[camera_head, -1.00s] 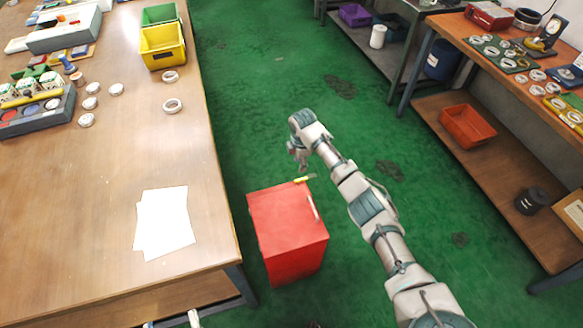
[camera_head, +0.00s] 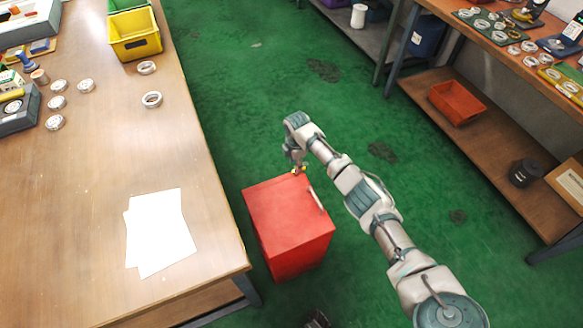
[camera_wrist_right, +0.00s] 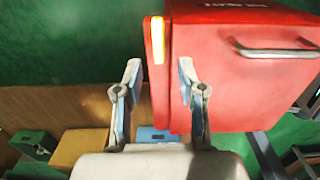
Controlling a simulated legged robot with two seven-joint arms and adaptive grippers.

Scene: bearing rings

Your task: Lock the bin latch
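The red bin (camera_head: 288,215) stands on the green floor beside the table, its lid down. A small yellow latch (camera_head: 299,170) sits at its far edge, partly hidden by my right gripper (camera_head: 294,168). In the right wrist view the latch shows as an upright yellow strip (camera_wrist_right: 158,40) along the edge of the red bin (camera_wrist_right: 222,75). My right gripper (camera_wrist_right: 158,66) is open there, its fingers on either side of the strip's line, with the strip just beyond the fingertips. I cannot tell whether they touch. My left gripper is not in view.
The bin has a pale bar handle (camera_head: 316,200). The wooden table (camera_head: 90,190) at left carries white paper (camera_head: 160,232), several rings and a yellow bin (camera_head: 135,36). A shelf bench (camera_head: 500,150) with an orange tray (camera_head: 457,103) stands right.

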